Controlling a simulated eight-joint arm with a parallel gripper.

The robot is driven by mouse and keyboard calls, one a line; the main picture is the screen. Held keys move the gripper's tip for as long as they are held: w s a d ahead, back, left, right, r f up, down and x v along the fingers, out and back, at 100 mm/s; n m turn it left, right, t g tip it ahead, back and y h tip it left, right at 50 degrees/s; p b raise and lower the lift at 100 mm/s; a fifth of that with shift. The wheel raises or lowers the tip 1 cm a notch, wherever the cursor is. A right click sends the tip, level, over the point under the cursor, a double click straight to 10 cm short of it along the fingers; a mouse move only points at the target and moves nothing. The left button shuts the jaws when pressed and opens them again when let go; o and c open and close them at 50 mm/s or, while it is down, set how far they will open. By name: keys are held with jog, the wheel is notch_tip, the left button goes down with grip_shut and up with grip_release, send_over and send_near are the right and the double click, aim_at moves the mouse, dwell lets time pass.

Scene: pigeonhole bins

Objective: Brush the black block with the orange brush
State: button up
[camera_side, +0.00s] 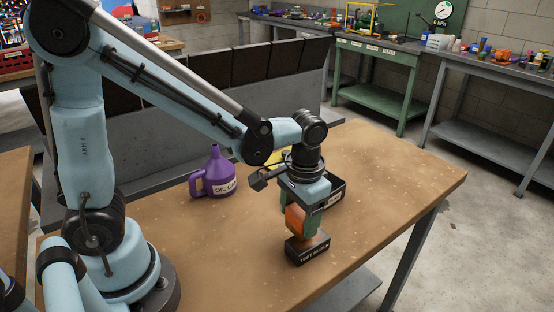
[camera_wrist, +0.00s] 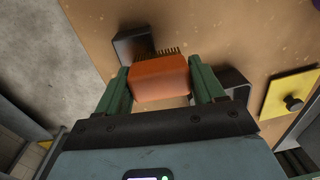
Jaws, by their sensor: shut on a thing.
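The black block (camera_side: 307,251) lies on the wooden table below my gripper and bears the words "TEST BLOCK". It also shows in the wrist view (camera_wrist: 132,43), just past the bristles. My gripper (camera_side: 296,218) is shut on the orange brush (camera_side: 304,220), with a green finger on each side of its body in the wrist view (camera_wrist: 160,78). The brush's dark bristles point toward the block and overlap its edge in the wrist view. In the side view the brush is right above the block; I cannot tell whether the bristles touch it.
A purple oil can (camera_side: 214,177) stands left of my gripper. A black open bin (camera_side: 331,193) stands behind the gripper, partly hidden. A yellow piece with a dark knob (camera_wrist: 290,97) lies beside it. The table (camera_side: 400,190) is clear to the right.

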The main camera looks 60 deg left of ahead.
jog(key=shift+f, duration=0.2)
jog(key=shift+w+r, duration=0.1)
jog(key=shift+w, duration=1.1)
jog(key=shift+s, duration=1.25)
jog(key=shift+w, duration=1.2)
jog(key=shift+s+f, duration=0.2)
jog(key=shift+s, duration=1)
jog(key=shift+c, duration=0.3)
jog(key=shift+w+r, duration=0.1)
jog(key=shift+w, duration=1.1)
jog(key=shift+s, duration=1.15)
jog(key=shift+s+f, duration=0.1)
jog(key=shift+f, duration=0.1)
jog(key=shift+c, duration=0.5)
